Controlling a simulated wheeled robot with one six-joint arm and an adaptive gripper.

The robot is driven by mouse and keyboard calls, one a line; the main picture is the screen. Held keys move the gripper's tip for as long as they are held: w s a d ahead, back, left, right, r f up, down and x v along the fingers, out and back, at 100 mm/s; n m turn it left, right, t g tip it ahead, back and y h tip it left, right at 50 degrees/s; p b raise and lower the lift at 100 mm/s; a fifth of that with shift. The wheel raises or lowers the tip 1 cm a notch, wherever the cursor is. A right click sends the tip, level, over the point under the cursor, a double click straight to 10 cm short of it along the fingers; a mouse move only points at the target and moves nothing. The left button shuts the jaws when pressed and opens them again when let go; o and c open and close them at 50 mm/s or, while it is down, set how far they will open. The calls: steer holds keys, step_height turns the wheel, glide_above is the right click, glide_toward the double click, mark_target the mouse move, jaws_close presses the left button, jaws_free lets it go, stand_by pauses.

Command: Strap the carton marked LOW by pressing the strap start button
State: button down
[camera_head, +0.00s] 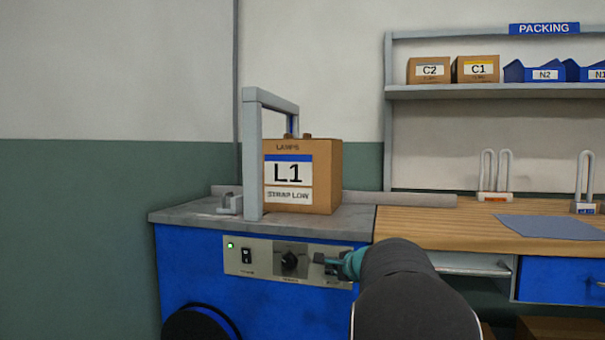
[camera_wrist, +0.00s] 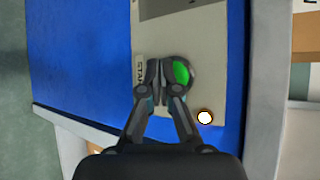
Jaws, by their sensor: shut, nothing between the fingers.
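The carton marked L1 and STRAP LOW (camera_head: 303,176) stands upright on the grey top of the strapping machine (camera_head: 190,212), beside the grey arch (camera_head: 253,155). The blue machine front carries a control panel (camera_head: 262,256) with a lit green lamp, a rocker switch and a black knob (camera_head: 290,262). My gripper (camera_head: 335,264) is at the panel's right end. In the wrist view my gripper (camera_wrist: 163,68) is shut and empty, its tips overlapping the left edge of the round green start button (camera_wrist: 181,72). Whether they touch it I cannot tell. The head view hides the button behind my gripper.
A small white lit lamp (camera_wrist: 205,117) sits near the button. A wooden packing bench (camera_head: 470,225) with a blue-grey mat (camera_head: 550,227) stands at right. Above it a shelf (camera_head: 490,92) holds cartons C2 and C1 and blue bins.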

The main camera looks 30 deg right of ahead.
steer(key=s+a+b, duration=0.2)
steer(key=s+a, duration=0.2)
steer(key=shift+a+b, duration=0.3)
stand_by(0.3)
steer(key=shift+w, duration=0.1)
stand_by(0.6)
steer(key=s+a+f+n+g+y+p, duration=0.1)
steer(key=s+a+f+n+g, duration=0.2)
steer(key=s+a+f+n, duration=0.4)
steer(key=s+a+f+n+g+y+p, duration=0.1)
steer(key=s+a+f+n+g+y, duration=0.2)
steer(key=a, duration=0.5)
steer(key=s+a+r+n+h+p, duration=0.1)
steer(key=s+a+n+p, duration=0.1)
steer(key=s+a+n, duration=0.4)
steer(key=s+a+r+n+g+p, duration=0.1)
steer(key=s+a+r+n+p, duration=0.1)
steer(key=s+a+n, duration=0.5)
steer(key=s+a+p, duration=0.1)
steer(key=s+a, duration=0.4)
steer(key=a, duration=0.1)
steer(key=shift+a+n+h, duration=0.3)
steer(key=shift+h, duration=0.1)
